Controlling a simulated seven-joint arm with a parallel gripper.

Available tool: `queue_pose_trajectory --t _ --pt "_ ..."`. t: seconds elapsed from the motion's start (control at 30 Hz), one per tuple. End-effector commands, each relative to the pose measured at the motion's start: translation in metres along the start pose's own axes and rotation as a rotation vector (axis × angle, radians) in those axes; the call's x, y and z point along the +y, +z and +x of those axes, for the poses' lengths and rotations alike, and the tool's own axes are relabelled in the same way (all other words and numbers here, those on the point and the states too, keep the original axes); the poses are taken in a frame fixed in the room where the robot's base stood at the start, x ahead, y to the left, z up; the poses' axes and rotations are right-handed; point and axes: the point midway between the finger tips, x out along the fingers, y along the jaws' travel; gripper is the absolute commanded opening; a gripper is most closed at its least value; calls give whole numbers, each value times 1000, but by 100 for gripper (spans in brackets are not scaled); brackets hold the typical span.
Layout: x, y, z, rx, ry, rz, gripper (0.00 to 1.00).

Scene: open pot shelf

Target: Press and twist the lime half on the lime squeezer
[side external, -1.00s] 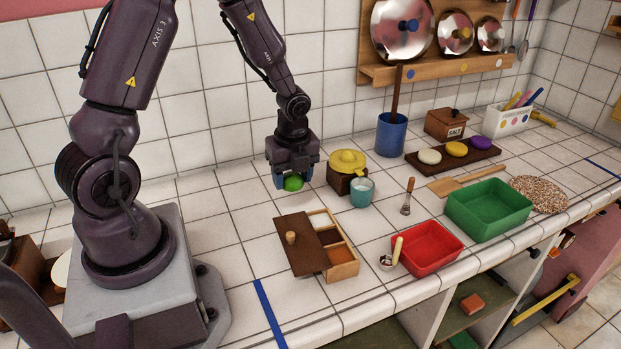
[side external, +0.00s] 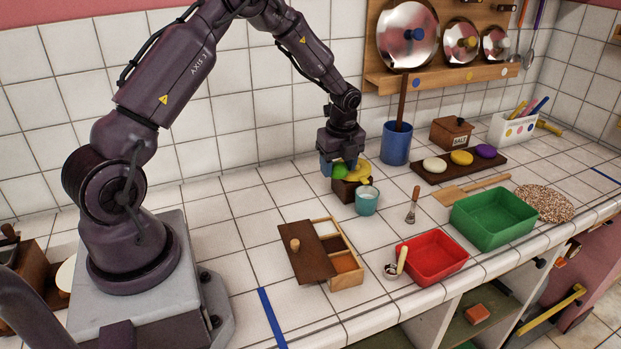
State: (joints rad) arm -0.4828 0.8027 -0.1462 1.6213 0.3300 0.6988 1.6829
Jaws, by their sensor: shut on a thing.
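The lime half (side external: 339,171) is bright green and sits between the fingers of my gripper (side external: 341,168), which is shut on it. The lime squeezer is yellow (side external: 361,173) on a dark brown wooden block (side external: 344,191). My gripper holds the lime half at the squeezer's left side, at about the height of its yellow top. The gripper hides part of the yellow top, and I cannot tell whether the lime touches it.
A teal cup (side external: 367,201) stands close in front of the squeezer. A blue utensil pot (side external: 396,145) is behind to the right. Counter to the left is clear.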

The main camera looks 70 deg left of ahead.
Motion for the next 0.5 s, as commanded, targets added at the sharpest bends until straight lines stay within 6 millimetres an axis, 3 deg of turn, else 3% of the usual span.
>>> queue_pose_trajectory --t 0.2,0.5 --pt "-43 22 -8 -4 -8 -5 33" --pt "-68 41 -36 -10 -5 7 33"
